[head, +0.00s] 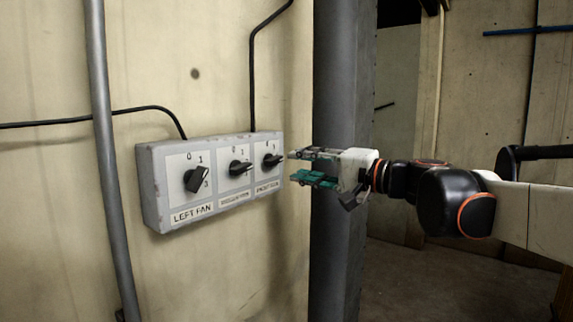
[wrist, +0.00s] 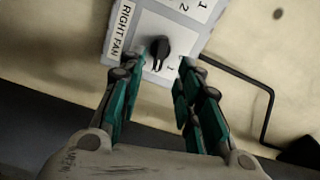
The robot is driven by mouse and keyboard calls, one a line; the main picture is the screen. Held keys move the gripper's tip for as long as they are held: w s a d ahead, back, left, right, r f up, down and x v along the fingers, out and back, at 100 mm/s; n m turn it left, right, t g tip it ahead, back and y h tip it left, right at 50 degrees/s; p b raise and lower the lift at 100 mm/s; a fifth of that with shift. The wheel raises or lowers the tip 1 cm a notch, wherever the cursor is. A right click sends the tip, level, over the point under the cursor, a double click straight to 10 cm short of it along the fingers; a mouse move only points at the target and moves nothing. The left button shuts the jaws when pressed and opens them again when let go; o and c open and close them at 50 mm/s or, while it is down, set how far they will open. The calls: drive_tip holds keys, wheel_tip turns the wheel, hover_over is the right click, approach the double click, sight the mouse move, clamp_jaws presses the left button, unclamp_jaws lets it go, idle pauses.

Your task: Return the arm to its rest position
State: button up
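My gripper (head: 291,167) reaches in from the right in the head view, level with the right end of a grey switch box. Its teal fingers are spread apart with nothing between them. In the wrist view my gripper (wrist: 154,72) points at the black knob (wrist: 158,47) of the panel labelled RIGHT FAN. That knob also shows in the head view (head: 273,160), just left of the fingertips. The fingertips look close to the panel; I cannot tell whether they touch it.
The grey switch box (head: 160,222) is fixed to the pale wall, with a left knob (head: 196,180) and a middle knob (head: 240,168). A thin pipe (head: 103,130) stands to its left. A thick dark column (head: 338,80) rises behind my gripper. Black cables (head: 252,70) run along the wall.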

drive_tip(key=shift+s+d, duration=0.1)
drive_tip(key=shift+d, duration=0.05)
drive_tip(key=s+d+f+n+g+h+b, duration=0.15)
drive_tip(key=s+f+b, duration=0.35)
drive_tip(key=f, duration=0.6)
drive_tip(key=s+f+n+g+h+b, duration=0.1)
drive_tip(key=s+f+h+b, duration=0.3)
drive_tip(key=f, duration=0.7)
drive_tip(key=s+f+n+g+h+b, duration=0.1)
drive_tip(key=s+f+b, duration=0.45)
drive_tip(key=f, duration=0.55)
drive_tip(key=s+d+f+h+b, duration=0.2)
drive_tip(key=s+d+f+b, duration=0.2)
drive_tip(key=f, duration=0.5)
drive_tip(key=s+d+f+n+h+b, duration=0.1)
drive_tip(key=s+d+f+h+b, duration=0.2)
drive_tip(key=f, duration=0.7)
drive_tip(key=s+d+f+n+h+b, duration=0.1)
drive_tip(key=s+d+f+h+b, duration=0.1)
drive_tip(key=s+d+f+b, duration=0.3)
wheel_tip(320, 180, down, 5)
drive_tip(key=shift+s+d+r+h+b, duration=0.25)
drive_tip(key=shift+h+b, duration=0.1)
drive_tip(key=shift+b, duration=0.75)
